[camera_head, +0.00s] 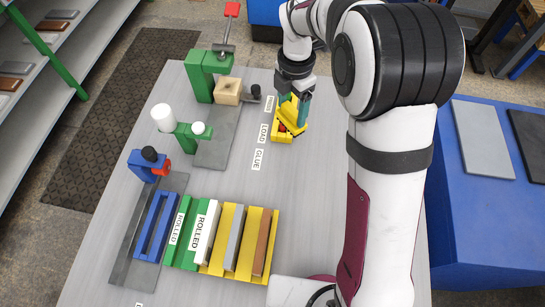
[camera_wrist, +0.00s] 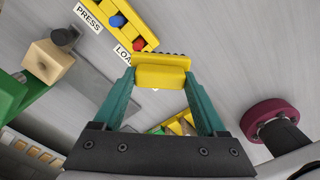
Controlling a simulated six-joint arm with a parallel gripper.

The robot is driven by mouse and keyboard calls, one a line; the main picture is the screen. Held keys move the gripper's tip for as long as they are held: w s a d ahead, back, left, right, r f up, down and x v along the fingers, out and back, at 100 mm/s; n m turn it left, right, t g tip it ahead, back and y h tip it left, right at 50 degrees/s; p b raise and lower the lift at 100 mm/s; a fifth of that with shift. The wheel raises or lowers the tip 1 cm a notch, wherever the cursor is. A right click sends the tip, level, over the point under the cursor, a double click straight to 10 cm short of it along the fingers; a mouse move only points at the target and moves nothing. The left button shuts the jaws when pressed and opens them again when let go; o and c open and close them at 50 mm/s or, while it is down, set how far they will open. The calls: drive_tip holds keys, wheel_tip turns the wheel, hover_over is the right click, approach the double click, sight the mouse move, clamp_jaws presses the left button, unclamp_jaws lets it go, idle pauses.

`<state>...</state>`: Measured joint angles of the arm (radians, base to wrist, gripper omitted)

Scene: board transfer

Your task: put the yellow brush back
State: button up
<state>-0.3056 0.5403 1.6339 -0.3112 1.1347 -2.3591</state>
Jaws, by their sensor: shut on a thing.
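The yellow brush (camera_wrist: 162,75) is held between the teal fingertips of my gripper (camera_wrist: 160,82) in the wrist view, with a dark bristle edge along its far side. In the head view the brush (camera_head: 296,121) hangs under my gripper (camera_head: 293,99), over or beside a yellow button box (camera_head: 281,138). I cannot tell whether brush and box touch in the head view. In the wrist view the box (camera_wrist: 126,9) shows a blue and a red button, ahead of the brush. I cannot make out an empty resting place for the brush.
A green press (camera_head: 203,78) with a tan block (camera_head: 228,92) stands left of my gripper. A yellow rack (camera_head: 264,214) with upright boards and a green rack (camera_head: 185,245) are at the front. A blue stand (camera_head: 145,165) is far left. The grey tabletop (camera_head: 285,180) is clear in the middle.

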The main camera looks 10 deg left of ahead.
drive_tip(key=s+d, duration=0.8)
drive_tip(key=d, duration=0.1)
drive_tip(key=shift+w+a+f, duration=0.3)
drive_tip(key=shift+a+f, duration=1.4)
drive_tip(key=shift+a, duration=0.15)
drive_tip(key=shift+w+a+f, duration=0.25)
drive_tip(key=shift+a+f, duration=1.5)
drive_tip(key=shift+a, duration=0.15)
drive_tip(key=shift+w+a+f, duration=0.3)
drive_tip(key=shift+a+f, duration=1.4)
drive_tip(key=shift+a, duration=0.15)
drive_tip(key=o, duration=1.2)
drive_tip(key=shift+f, duration=0.15)
drive_tip(key=shift+o, duration=0.2)
wheel_tip(320, 180, up, 12)
drive_tip(key=r, duration=0.1)
drive_tip(key=s+d+r+m, duration=0.1)
drive_tip(key=s+d+m, duration=0.3)
drive_tip(key=s+m, duration=0.3)
drive_tip(key=s+d+r+m+y, duration=0.1)
drive_tip(key=s+m, duration=0.6)
drive_tip(key=m, duration=0.7)
drive_tip(key=s+d+r+m, duration=0.3)
drive_tip(key=s+d+m, duration=0.3)
drive_tip(key=m, duration=0.5)
drive_tip(key=shift+s+d+m+y, duration=0.3)
drive_tip(key=shift+s+y, duration=0.1)
drive_tip(key=shift+s, duration=0.45)
